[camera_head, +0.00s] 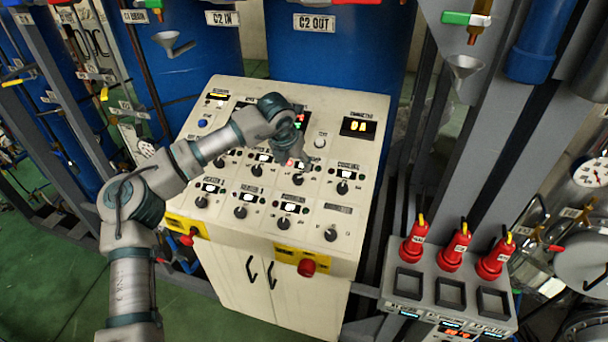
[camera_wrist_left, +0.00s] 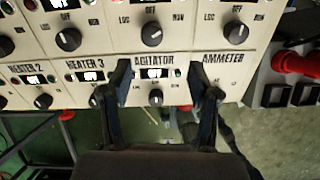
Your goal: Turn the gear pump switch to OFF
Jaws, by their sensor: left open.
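The cream control panel (camera_head: 270,240) carries rows of black rotary switches. No gear pump label is readable, so I cannot tell which switch it is. My left gripper (camera_head: 298,158) is above the upper middle part of the panel in the head view. In the left wrist view my left gripper (camera_wrist_left: 160,95) has its two fingers spread, with nothing held. The agitator switch (camera_wrist_left: 155,97) shows between the fingers; contact is not visible. Above it is another switch (camera_wrist_left: 152,35) marked LOC, OFF and RUN, its label cut off. My right gripper is not in view.
Red emergency buttons (camera_head: 307,267) stick out from the panel's front edge. A grey box (camera_head: 437,311) with red handles (camera_head: 454,246) stands at right. Blue tanks (camera_head: 340,50) stand behind the panel, and grey posts (camera_head: 499,125) rise to its right.

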